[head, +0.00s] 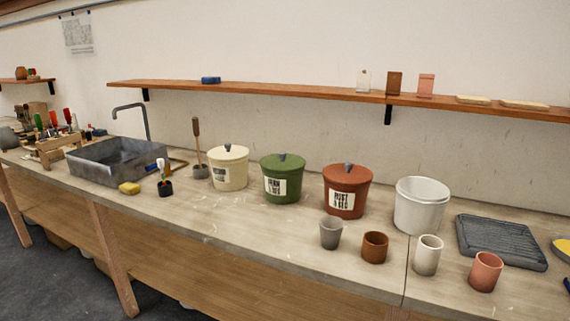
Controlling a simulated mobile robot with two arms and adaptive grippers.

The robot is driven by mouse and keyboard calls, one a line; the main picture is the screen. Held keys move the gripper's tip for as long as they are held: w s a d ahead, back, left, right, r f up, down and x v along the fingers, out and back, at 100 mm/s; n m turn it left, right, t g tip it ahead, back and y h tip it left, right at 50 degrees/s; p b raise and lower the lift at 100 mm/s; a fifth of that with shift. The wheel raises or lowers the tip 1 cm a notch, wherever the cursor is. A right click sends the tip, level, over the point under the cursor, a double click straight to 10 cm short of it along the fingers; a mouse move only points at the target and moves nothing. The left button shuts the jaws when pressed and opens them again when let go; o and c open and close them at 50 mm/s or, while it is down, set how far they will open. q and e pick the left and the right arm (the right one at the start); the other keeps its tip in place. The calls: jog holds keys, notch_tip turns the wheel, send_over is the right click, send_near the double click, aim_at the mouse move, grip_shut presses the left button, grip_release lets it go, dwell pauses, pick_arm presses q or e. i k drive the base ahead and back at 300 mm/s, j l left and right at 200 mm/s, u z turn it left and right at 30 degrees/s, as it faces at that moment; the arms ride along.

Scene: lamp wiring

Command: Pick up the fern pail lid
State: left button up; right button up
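The fern pail is the green pail (283,186) in the middle of the bench, with a paper label on its front. Neither of my grippers shows in the head view.
Several small cups, including a grey one (331,234) and a brown one (375,247), stand in front of the red pail. An open white bucket (421,206) and a ribbed grey tray (502,242) are at right. A sink (117,163) is at left. A shelf (300,91) runs above.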

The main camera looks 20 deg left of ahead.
aim_at(283, 162)
jog(key=i+j, duration=0.15)
jog(key=j, duration=0.2)
jog(key=i+j, duration=0.1)
jog(key=j, duration=0.2)
jog(key=i+j, duration=0.15)
jog(key=j, duration=0.2)
jog(key=i+j, duration=0.15)
jog(key=j, duration=0.15)
jog(key=i+j, duration=0.1)
jog(key=j, duration=0.25)
